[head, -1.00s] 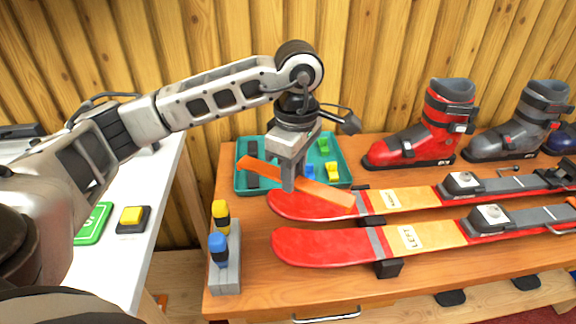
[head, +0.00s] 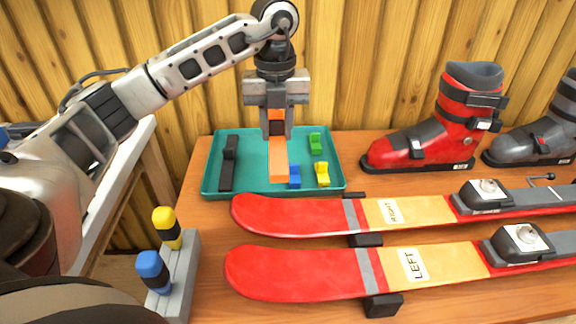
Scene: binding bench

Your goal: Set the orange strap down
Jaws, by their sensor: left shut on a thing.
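The orange strap (head: 279,165) is held by my left gripper (head: 277,133), which is shut on it. The strap points toward the front of the picture and appears over the middle of the teal tray (head: 212,185). I cannot tell whether its lower end touches the tray floor. My right gripper is not in view.
The tray holds a black strap (head: 228,165), a green piece (head: 315,143), a blue piece (head: 294,177) and a yellow piece (head: 322,174). Two red skis (head: 290,215) lie in front. A red boot (head: 440,125) stands at right. Two screwdrivers (head: 168,228) stand in a grey holder.

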